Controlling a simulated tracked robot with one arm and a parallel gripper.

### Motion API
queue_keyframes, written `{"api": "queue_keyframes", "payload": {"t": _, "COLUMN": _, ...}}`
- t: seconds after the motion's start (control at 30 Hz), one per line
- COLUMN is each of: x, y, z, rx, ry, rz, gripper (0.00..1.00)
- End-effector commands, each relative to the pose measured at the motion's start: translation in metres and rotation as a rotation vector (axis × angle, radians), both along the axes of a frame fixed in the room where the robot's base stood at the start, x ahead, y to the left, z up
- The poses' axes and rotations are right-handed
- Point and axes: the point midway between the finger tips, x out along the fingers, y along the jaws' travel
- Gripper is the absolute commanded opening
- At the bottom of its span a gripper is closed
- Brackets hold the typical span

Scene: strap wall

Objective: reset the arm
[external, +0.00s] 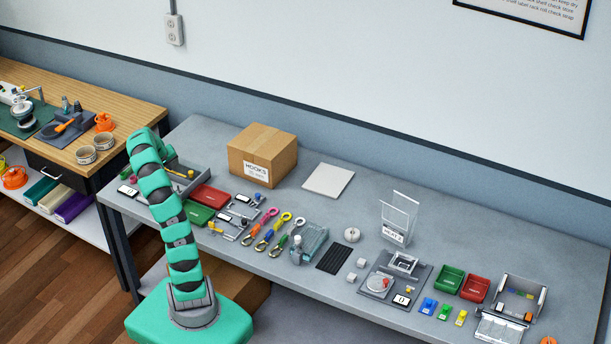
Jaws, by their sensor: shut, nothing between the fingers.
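My teal arm rises from its base at the front left of the grey bench (330,260) and bends over at the top. My gripper (178,168) is small and partly hidden behind the upper arm links, above the grey tray (192,187) at the bench's left end. It is shut and holds nothing that I can see. Whether it touches anything in the tray is too small to tell.
A cardboard box labelled HOOKS (262,157) stands behind the tray. A wooden bench (120,110) is at left. The bench's back right is clear.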

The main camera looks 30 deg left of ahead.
Motion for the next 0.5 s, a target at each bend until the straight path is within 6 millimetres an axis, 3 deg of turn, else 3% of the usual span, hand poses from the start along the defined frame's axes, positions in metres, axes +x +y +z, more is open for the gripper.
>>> {"api": "queue_keyframes", "payload": {"t": 0.1, "x": -0.008, "y": -0.002, "z": 0.013, "rx": -0.001, "ry": 0.0, "rz": 0.001, "gripper": 0.0}}
{"api": "queue_keyframes", "payload": {"t": 0.33, "x": -0.014, "y": -0.003, "z": 0.023, "rx": -0.001, "ry": 0.0, "rz": 0.0, "gripper": 0.0}}
{"api": "queue_keyframes", "payload": {"t": 0.5, "x": -0.001, "y": -0.016, "z": 0.04, "rx": 0.034, "ry": -0.013, "rz": -0.034, "gripper": 0.0}}
